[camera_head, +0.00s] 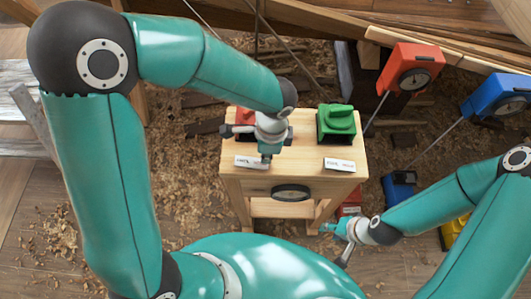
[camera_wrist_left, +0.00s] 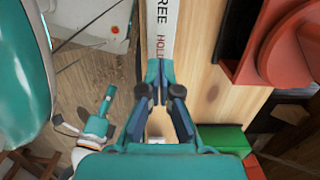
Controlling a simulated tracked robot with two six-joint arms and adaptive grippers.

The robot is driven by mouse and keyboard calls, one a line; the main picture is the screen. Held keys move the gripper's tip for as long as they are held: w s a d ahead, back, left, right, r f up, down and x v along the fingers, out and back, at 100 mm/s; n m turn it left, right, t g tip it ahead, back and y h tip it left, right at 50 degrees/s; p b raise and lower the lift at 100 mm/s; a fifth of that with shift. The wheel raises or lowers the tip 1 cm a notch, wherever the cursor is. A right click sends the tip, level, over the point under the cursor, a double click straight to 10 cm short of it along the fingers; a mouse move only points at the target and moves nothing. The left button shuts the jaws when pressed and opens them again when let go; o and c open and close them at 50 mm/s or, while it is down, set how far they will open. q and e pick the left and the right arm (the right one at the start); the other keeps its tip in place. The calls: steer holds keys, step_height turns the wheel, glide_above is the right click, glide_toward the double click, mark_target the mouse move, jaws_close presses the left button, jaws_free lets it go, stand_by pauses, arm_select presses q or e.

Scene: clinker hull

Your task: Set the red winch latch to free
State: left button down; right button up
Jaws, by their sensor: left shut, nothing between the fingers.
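The red winch latch (camera_head: 246,116) stands on the left of a small wooden bench and is partly hidden behind my left arm. In the left wrist view its red body and rounded part (camera_wrist_left: 285,45) fill the upper right. Which way the latch is set cannot be told. My left gripper (camera_head: 266,158) is shut and empty, in front of the red latch beside its white label (camera_head: 246,162). In the left wrist view the shut fingertips (camera_wrist_left: 154,66) are at the end of the label strip (camera_wrist_left: 163,28), which reads "FREE" and "HOLD". My right gripper (camera_head: 328,227) is low beside the bench.
A green latch (camera_head: 337,122) with its own label (camera_head: 339,165) stands on the right of the bench (camera_head: 300,172). A dark oval (camera_head: 291,192) is on the bench front. Red (camera_head: 409,68) and blue (camera_head: 497,94) gauges stand at right. Shavings cover the floor.

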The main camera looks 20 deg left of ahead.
arm_select(q)
steer(key=d+r+p, duration=0.1)
steer(key=d+r, duration=0.2)
steer(key=r, duration=1)
steer(key=shift+w+p, duration=0.4)
steer(key=shift+w, duration=0.05)
steer(key=shift+s+f, duration=0.1)
